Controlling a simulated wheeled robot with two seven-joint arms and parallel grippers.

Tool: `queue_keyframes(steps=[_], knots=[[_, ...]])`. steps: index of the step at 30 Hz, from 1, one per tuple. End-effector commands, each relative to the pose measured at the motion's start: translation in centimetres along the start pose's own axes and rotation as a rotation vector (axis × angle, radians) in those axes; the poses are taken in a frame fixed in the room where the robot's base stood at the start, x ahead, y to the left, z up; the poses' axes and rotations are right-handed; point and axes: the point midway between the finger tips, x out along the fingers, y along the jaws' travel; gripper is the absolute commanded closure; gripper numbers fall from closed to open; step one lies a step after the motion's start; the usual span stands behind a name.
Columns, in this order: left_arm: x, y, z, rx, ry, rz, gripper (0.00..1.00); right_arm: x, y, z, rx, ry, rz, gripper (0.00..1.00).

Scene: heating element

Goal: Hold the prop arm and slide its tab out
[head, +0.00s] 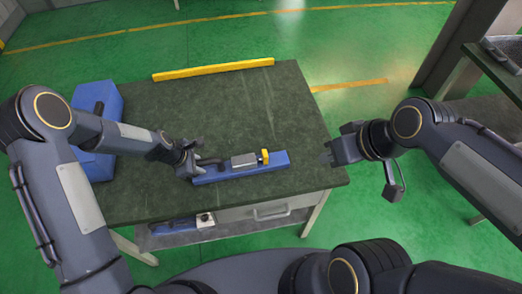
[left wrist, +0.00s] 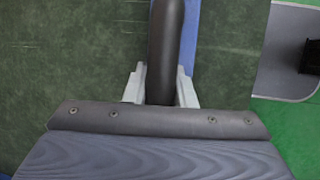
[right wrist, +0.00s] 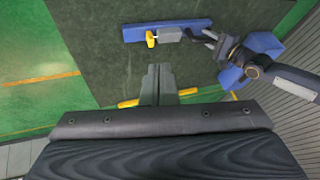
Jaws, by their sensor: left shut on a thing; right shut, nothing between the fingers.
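A blue base bar (head: 278,163) lies on the dark table, with a grey block (head: 243,160) on it. A yellow tab (head: 264,156) sits at the block's right end; it also shows in the right wrist view (right wrist: 151,39). A dark rod, seemingly the prop arm (head: 209,161), runs left from the block. My left gripper (head: 191,162) is shut on this rod, which shows between its fingers in the left wrist view (left wrist: 166,45). My right gripper (head: 327,156) is shut and empty, right of the bar and apart from the yellow tab.
A blue box (head: 96,100) stands at the table's left, behind my left arm. A yellow strip (head: 213,69) runs along the far table edge. A lower shelf (head: 180,238) and a drawer (head: 270,211) are below the front edge. The tabletop behind the bar is clear.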

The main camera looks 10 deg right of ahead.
Motion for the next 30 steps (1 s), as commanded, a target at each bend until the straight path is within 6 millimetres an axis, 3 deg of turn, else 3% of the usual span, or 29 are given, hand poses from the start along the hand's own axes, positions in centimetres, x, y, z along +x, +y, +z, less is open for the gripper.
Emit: queue_keyframes(steps=[8,15,24,30], knots=[[0.0,0.1,0.1,0.001,-0.001,0.001,1.0,5.3,0.8,-6.9,-0.435,-0.13,-0.05,1.0],[0.0,0.1,0.1,0.001,-0.001,0.002,1.0,12.9,0.6,-11.2,-0.809,-0.214,-0.141,1.0],[0.0,0.1,0.1,0.0,-0.001,0.002,1.0,23.3,-0.7,-13.1,-1.199,-0.269,-0.28,1.0],[0.0,0.1,0.1,0.0,-0.001,0.003,1.0,26.7,-1.3,-13.1,-1.318,-0.275,-0.329,1.0]])
